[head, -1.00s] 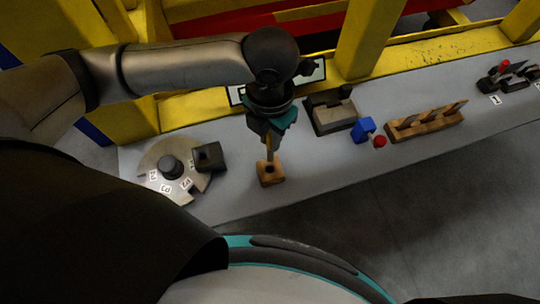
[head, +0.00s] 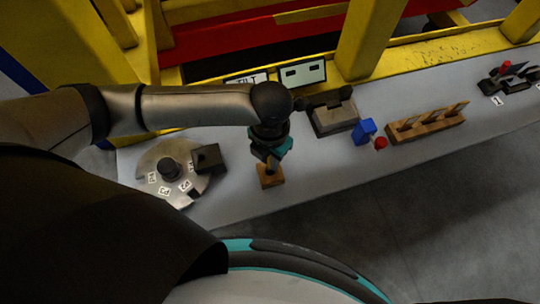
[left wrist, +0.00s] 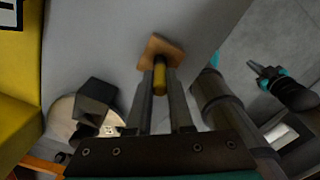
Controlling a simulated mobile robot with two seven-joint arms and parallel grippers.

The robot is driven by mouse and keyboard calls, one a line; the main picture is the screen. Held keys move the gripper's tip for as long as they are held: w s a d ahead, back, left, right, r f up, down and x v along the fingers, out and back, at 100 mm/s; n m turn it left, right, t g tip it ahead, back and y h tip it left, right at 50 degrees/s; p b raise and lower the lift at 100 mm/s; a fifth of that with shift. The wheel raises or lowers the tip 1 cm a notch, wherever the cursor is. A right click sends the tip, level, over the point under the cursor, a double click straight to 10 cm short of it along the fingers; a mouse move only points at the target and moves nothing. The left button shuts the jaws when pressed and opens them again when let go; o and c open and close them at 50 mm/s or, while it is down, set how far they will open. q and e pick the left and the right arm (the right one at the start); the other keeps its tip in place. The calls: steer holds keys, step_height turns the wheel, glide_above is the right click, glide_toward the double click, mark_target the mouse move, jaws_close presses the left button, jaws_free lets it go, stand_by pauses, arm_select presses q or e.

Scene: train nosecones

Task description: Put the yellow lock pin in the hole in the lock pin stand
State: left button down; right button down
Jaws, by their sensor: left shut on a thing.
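The wooden lock pin stand (head: 271,180) is a small block on the grey table, in front of my left arm. It also shows in the left wrist view (left wrist: 158,46). My left gripper (head: 268,160) is right above the stand, pointing down. In the left wrist view its fingers (left wrist: 160,75) are shut on the yellow lock pin (left wrist: 160,78). The pin's far end is at the stand. I cannot tell how deep the pin sits, as the fingers hide the hole. My right gripper (left wrist: 268,72) shows at the right of the left wrist view, its jaws apart, over the floor.
A round metal dial (head: 150,163) with labels and a dark block (head: 208,158) stand left of the stand. A dark box (head: 333,117), a blue block (head: 364,130), a red knob (head: 380,143) and a wooden rack (head: 426,124) stand to the right. The table between is clear.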

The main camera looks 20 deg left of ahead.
arm_select(q)
steer(key=c, duration=0.8)
jaws_free()
steer(key=shift+f, duration=0.1)
step_height(320, 180, up, 12)
steer(key=shift+r+p, duration=0.2)
steer(key=shift+p, duration=0.15)
